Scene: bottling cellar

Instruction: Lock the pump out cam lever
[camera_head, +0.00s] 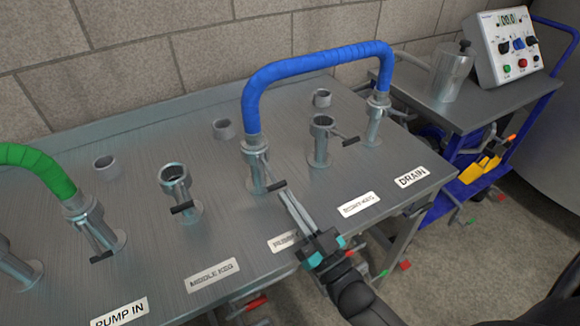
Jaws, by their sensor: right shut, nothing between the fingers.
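The pump out port (256,170) is a metal coupling standing on the steel table, with one end of the blue hose (252,95) seated in it. Its cam lever (274,186) is low on the right side, pointing right, with a black grip. My right gripper (283,196) reaches in from the lower right, its fingers shut and empty. The fingertips are right beside the lever's black grip; I cannot tell whether they touch it. The arm partly covers the label (284,241) in front of this port. My left gripper is out of view.
The blue hose arches to the drain port (376,115). Open couplings stand at the middle keg (174,174) and right keg (320,128). A green hose (40,165) enters the pump in port (84,210). A cart with a control box (510,45) stands right.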

